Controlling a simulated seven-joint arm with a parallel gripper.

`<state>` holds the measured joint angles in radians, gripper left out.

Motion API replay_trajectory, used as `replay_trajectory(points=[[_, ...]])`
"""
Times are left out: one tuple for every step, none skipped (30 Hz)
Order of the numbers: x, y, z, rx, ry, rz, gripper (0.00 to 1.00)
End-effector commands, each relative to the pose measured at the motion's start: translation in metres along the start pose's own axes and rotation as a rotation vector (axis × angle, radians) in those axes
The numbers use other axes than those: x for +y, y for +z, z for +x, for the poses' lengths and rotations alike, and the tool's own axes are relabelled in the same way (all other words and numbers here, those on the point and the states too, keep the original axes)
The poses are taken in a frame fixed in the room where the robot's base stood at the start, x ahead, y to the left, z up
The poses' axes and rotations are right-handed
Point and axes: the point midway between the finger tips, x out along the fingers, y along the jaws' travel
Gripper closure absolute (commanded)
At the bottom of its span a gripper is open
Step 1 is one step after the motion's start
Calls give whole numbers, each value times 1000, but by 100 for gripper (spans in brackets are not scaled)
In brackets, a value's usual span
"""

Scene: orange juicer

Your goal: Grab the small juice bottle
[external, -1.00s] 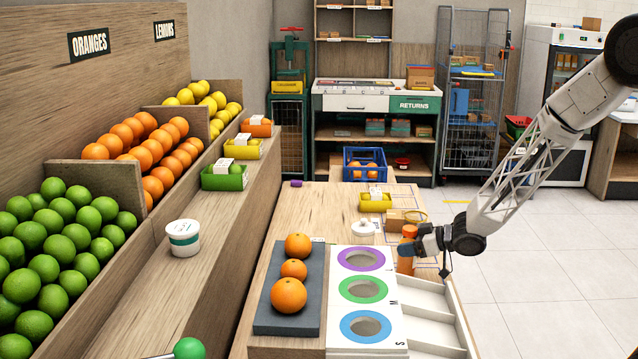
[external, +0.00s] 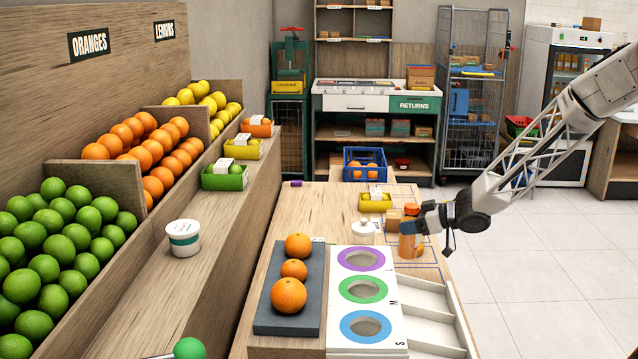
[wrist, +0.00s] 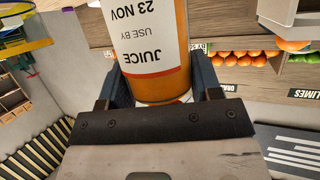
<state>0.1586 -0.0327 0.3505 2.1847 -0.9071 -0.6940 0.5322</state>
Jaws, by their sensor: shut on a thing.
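The small juice bottle (external: 408,246) is orange, with an orange cap and a pale label. It is upright at the right side of the wooden counter, above the white tray's far end. My gripper (external: 414,227) is shut on the bottle's body from the right side. In the wrist view, the bottle (wrist: 155,84) fills the space between the two dark fingers of my gripper (wrist: 160,72). Its label reads "JUICE USE BY 23 NOV". The fingers hide part of the bottle in the external view.
A white panel with coloured rings (external: 337,313) and a white divided tray (external: 428,309) lie in front. A white lidded jar (external: 363,233) stands left of the bottle. Open floor lies to the right.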

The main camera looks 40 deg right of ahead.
Motion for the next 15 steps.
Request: replay_trajectory(points=[[0,-8,-3,2,1,-1,74],[0,-11,-5,1,1,-2,74],[0,-15,-6,1,1,-1,74],[0,-18,-8,1,1,-1,74],[0,-21,-9,1,0,-1,74],[0,-24,-10,1,0,-2,74],[0,-25,-10,1,0,-1,74],[0,-27,-11,1,0,0,74],[0,-28,-12,1,1,0,74],[0,-29,-12,0,0,1,74],[0,-29,-12,0,1,1,74],[0,-30,-12,0,1,1,74],[0,-30,-12,0,0,1,74],[0,-30,-12,0,0,1,74],[0,-30,-12,0,0,1,74]])
